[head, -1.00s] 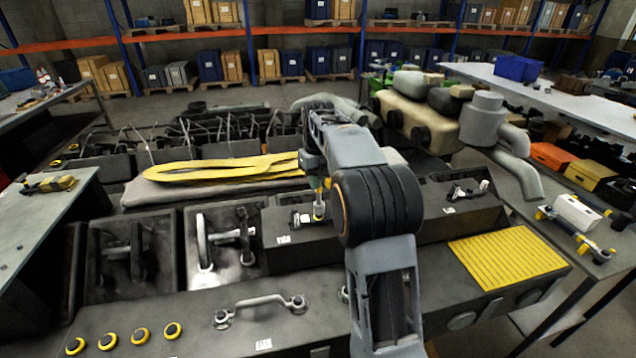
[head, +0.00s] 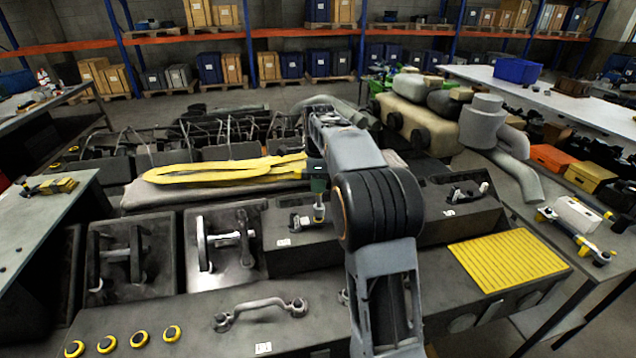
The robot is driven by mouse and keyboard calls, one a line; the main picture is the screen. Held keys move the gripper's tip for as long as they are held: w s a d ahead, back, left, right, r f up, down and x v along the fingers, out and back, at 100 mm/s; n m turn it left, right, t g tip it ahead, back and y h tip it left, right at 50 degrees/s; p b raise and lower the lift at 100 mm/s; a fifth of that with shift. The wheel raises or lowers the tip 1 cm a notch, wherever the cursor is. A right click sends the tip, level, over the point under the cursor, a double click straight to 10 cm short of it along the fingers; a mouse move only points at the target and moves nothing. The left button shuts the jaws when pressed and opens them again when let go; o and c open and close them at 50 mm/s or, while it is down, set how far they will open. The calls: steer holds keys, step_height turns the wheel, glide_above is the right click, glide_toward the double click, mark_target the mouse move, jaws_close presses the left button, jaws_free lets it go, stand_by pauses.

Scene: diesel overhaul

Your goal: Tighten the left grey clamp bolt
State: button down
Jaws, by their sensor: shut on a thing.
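My gripper (head: 317,168) points down at the left side of my forearm, partly hidden by it. The tool's lower end is at or just above a small grey clamp fitting (head: 298,221) on the dark engine block, beside a white tag (head: 284,242). I cannot tell whether the tool touches the bolt; the bolt head is too small to make out. A similar fitting (head: 466,190) stands further right on the same block.
A yellow strap (head: 225,171) lies on a grey cover behind the tool. Dark rocker recesses (head: 225,245) are to the left. A grey handle (head: 260,308) and yellow-ringed caps (head: 140,338) are in front. A yellow ribbed plate (head: 508,260) lies at right.

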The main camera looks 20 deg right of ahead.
steer(key=n, duration=1.1)
steer(key=shift+n, duration=0.4)
steer(key=n, duration=0.4)
steer(key=shift+n, duration=0.4)
steer(key=n, duration=0.4)
steer(key=shift+s+n, duration=0.1)
steer(key=shift+n, duration=0.3)
steer(key=shift+f, duration=0.1)
